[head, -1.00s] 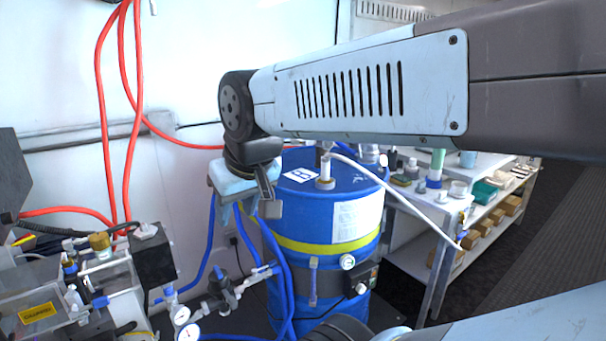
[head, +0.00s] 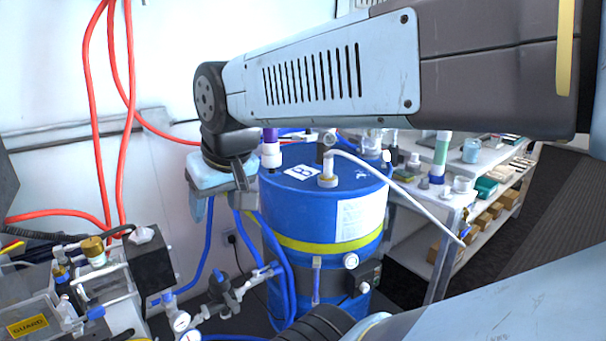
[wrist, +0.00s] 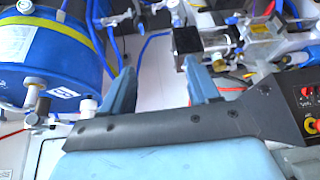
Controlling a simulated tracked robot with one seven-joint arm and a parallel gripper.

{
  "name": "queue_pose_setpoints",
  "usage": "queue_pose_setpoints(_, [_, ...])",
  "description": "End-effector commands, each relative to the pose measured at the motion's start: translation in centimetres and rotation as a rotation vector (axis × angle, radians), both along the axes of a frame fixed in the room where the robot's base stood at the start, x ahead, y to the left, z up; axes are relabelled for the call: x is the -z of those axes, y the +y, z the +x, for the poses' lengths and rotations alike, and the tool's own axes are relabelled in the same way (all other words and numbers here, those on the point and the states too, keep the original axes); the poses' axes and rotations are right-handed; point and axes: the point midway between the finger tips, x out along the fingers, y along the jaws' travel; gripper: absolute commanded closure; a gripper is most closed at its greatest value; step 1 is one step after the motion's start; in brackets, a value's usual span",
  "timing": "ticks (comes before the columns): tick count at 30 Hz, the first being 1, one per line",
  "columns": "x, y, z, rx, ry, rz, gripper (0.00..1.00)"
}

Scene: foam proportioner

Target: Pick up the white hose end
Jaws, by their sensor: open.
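A thin white hose (head: 400,190) rises from the fitting on top of the blue drum (head: 285,215) and slopes down to the right. Its free end (head: 461,242) hangs in the air in front of the shelf unit. My gripper (head: 220,205) is left of the drum's top in the head view, far from that end and partly hidden by my wrist. In the wrist view my gripper (wrist: 160,88) has its two blue fingers wide apart with nothing between them. The drum (wrist: 45,60) fills the upper left there. I cannot make out the hose end in that view.
A shelf unit (head: 440,215) with bottles and boxes stands behind and right of the drum. Blue hoses (head: 282,285) and valves lie left of the drum. A machine with a black block (head: 152,262) is at left. Dark floor lies at right.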

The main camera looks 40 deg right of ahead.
Motion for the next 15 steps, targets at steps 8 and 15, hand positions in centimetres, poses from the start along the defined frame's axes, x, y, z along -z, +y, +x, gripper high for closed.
queue_pose_setpoints(8, [2.6,-1.5,2.8,0.248,0.147,0.232,0.34])
queue_pose_setpoints(15, [4.6,-2.5,6.5,0.519,0.258,0.515,0.34])
